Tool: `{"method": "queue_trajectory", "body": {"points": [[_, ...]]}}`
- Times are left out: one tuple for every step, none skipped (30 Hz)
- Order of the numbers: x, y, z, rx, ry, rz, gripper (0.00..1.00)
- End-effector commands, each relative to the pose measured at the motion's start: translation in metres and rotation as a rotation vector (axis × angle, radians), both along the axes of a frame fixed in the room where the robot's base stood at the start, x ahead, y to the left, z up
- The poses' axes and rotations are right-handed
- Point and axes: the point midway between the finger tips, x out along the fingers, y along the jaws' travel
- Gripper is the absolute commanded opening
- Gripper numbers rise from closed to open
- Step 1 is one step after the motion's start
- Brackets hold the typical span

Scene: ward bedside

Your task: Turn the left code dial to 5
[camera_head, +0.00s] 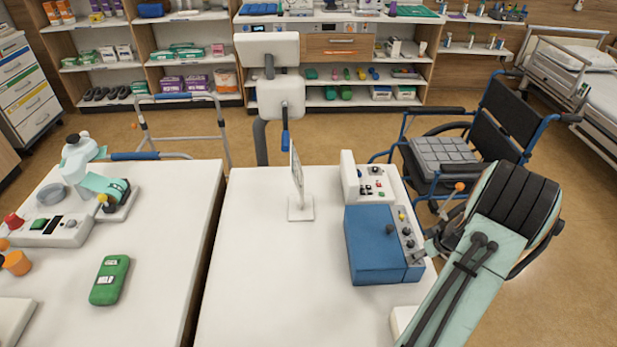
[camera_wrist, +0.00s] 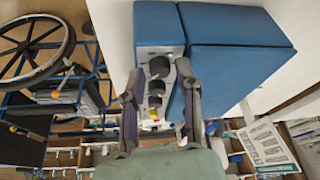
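A blue box (camera_head: 375,243) stands on the white table, with a light grey panel along its right side carrying small knobs. In the wrist view the box (camera_wrist: 235,45) fills the top, and its panel (camera_wrist: 155,30) shows dark round dials in a row. One dial (camera_wrist: 159,66) is between the fingertips, with a second dark dial (camera_wrist: 156,87) below it. My gripper (camera_head: 424,248) is at the panel's right edge. In the wrist view my gripper (camera_wrist: 158,72) is open, its fingers on either side of the dials. No dial digits are readable, and contact cannot be told.
A white device with small knobs (camera_head: 375,184) stands just behind the box. A white stand (camera_head: 300,205) is left of it. A wheelchair (camera_head: 480,140) is beyond the table's right edge. The table's front left part is clear.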

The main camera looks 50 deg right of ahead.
Motion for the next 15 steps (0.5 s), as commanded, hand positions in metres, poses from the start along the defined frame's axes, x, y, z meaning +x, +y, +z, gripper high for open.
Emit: {"method": "queue_trajectory", "body": {"points": [[-0.001, -0.002, 0.000, 0.000, -0.002, 0.077, 0.32], [-0.002, -0.002, 0.000, 0.000, -0.003, 0.133, 0.32], [-0.001, -0.003, 0.000, -0.001, -0.003, 0.209, 0.32], [-0.002, -0.004, 0.000, -0.001, -0.004, 0.264, 0.32], [-0.001, -0.004, 0.000, -0.001, -0.003, 0.322, 0.32], [-0.002, -0.005, 0.000, 0.000, -0.004, 0.397, 0.32], [-0.001, -0.005, 0.000, 0.000, -0.004, 0.454, 0.32], [-0.001, -0.006, 0.000, -0.001, -0.004, 0.510, 0.32], [-0.001, -0.006, 0.000, -0.001, -0.004, 0.583, 0.32], [0.000, -0.007, 0.000, -0.001, -0.004, 0.638, 0.32], [0.000, -0.007, 0.000, -0.002, -0.003, 0.690, 0.32], [0.000, -0.008, 0.000, -0.002, -0.004, 0.760, 0.32], [-0.002, -0.008, 0.004, -0.004, -0.001, 0.787, 0.32], [-0.006, -0.009, 0.012, -0.005, 0.002, 0.780, 0.32], [-0.009, -0.010, 0.022, -0.006, 0.003, 0.779, 0.32]]}}
